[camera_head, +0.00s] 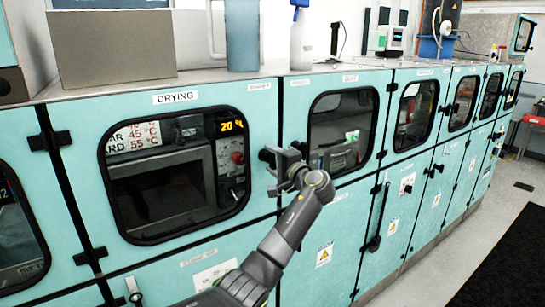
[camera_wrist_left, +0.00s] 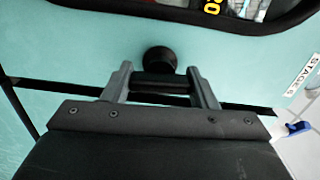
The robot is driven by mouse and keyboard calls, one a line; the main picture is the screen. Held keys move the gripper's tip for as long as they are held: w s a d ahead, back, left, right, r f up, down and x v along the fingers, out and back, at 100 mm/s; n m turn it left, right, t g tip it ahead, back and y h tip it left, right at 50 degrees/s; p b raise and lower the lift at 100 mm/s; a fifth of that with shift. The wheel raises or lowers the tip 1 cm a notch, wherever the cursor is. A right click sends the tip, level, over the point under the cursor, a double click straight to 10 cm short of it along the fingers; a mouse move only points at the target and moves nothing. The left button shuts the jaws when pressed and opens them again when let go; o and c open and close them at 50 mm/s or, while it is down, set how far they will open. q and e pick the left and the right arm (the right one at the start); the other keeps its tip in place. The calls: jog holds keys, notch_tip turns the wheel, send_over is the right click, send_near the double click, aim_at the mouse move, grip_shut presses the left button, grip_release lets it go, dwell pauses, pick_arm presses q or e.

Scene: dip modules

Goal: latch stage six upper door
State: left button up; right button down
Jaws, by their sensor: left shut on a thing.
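The upper door (camera_head: 90,155) labelled DRYING is pale teal with a dark rounded window, and it looks flush with the cabinet front. A small label at its upper right is too small to read in the head view. The door's black latch knob (camera_head: 264,155) is at its right edge; it also shows in the left wrist view (camera_wrist_left: 159,58). My left gripper (camera_head: 275,160) is at this knob. In the left wrist view its fingers (camera_wrist_left: 160,82) are on either side of the dark handle and shut on it. My right gripper is not in view.
More teal doors with windows run to the right, including the neighbouring windowed door (camera_head: 342,130). Lower doors (camera_head: 320,240) lie beneath. A grey box (camera_head: 110,50) and bottles (camera_head: 300,40) stand on the cabinet top. The floor (camera_head: 480,220) at right is clear, with a dark mat (camera_head: 510,270).

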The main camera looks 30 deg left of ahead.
pick_arm(q)
jog(key=shift+m, duration=0.5)
jog(key=o, duration=1)
jog(key=shift+d+f, duration=0.1)
jog(key=shift+d, duration=0.15)
jog(key=b+v, duration=0.6)
jog(key=v, duration=1.1)
jog(key=shift+s+b, duration=0.1)
jog(key=shift+b, duration=0.25)
